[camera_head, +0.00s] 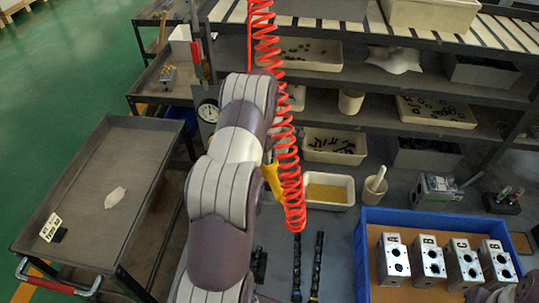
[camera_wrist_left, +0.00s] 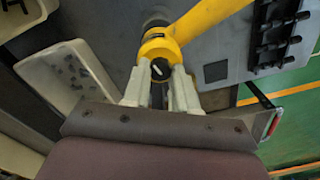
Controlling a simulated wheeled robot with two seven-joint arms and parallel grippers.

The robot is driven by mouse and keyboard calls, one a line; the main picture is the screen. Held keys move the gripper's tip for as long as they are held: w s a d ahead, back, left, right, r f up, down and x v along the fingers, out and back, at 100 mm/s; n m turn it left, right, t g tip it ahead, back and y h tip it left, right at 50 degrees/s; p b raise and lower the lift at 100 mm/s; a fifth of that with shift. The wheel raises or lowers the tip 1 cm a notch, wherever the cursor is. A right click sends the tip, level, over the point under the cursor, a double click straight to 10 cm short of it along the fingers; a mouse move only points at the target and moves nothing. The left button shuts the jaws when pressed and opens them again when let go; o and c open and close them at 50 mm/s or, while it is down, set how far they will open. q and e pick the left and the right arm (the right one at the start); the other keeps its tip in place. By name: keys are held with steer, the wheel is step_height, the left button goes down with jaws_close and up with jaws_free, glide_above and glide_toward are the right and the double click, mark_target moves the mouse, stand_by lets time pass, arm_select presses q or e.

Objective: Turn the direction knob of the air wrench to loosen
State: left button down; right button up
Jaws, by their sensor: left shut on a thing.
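The yellow air wrench (camera_head: 270,178) hangs at the lower part of a red coiled hose (camera_head: 291,190) and is mostly hidden behind my left arm in the head view. In the left wrist view the wrench (camera_wrist_left: 205,22) shows its yellow handle and a round end with the dark direction knob (camera_wrist_left: 160,69), which bears a light mark. My left gripper (camera_wrist_left: 160,88) has its pale fingers on both sides of the knob end and is shut on it. In the head view this gripper is hidden by the arm.
A blue tray (camera_head: 362,255) with several valve blocks (camera_head: 428,260) marked with letters stands at the right. Shelves with parts bins (camera_head: 335,145) rise behind. A grey cart (camera_head: 92,170) with a white item stands at the left. Black rods (camera_head: 319,262) lie on the bench.

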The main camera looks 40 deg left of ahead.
arm_select(q)
steer(key=shift+n, duration=0.4)
stand_by(0.8)
steer(key=c, duration=0.9)
jaws_free()
steer(key=shift+w+r+b, duration=0.1)
steer(key=shift+r+b, duration=0.2)
steer(key=shift+r, duration=0.05)
step_height(320, 180, up, 4)
steer(key=shift+w+r+p, duration=0.1)
steer(key=shift+r+p, duration=0.15)
steer(key=shift+p, duration=0.1)
step_height(320, 180, up, 8)
steer(key=p, duration=0.6)
steer(key=shift+f, duration=0.2)
